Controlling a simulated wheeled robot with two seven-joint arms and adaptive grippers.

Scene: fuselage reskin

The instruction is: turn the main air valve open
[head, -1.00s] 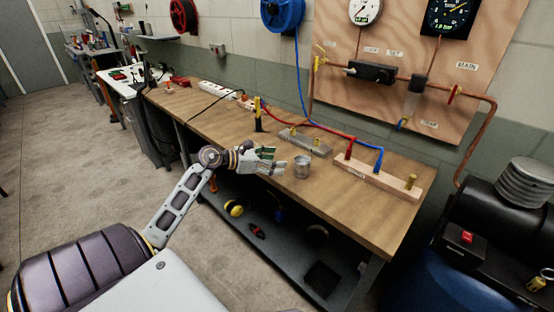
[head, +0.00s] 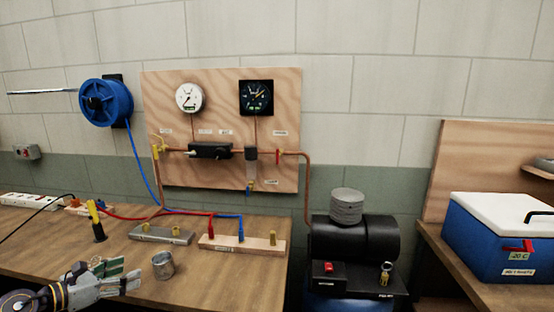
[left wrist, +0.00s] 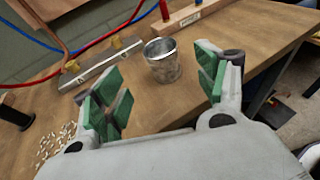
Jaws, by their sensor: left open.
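The main air valve (head: 278,156) is a small red handle on the copper pipe at the right of the wooden wall panel (head: 220,178), under a white label (head: 280,133). Its exact turn is too small to tell. My left gripper (head: 128,276) is low at the left in the head view, over the workbench and well apart from the valve. In the left wrist view it (left wrist: 162,88) is open, with green pads wide apart and nothing between them. A metal cup (left wrist: 162,62) stands just beyond the fingertips. My right gripper is not in view.
On the bench (head: 205,270) are the cup (head: 163,265), a grey bar (head: 160,235), a wooden block (head: 240,244) with red and blue leads, and a yellow-black tool (head: 96,222). A black compressor (head: 355,240) stands right of the bench. A blue cooler (head: 495,240) is farther right.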

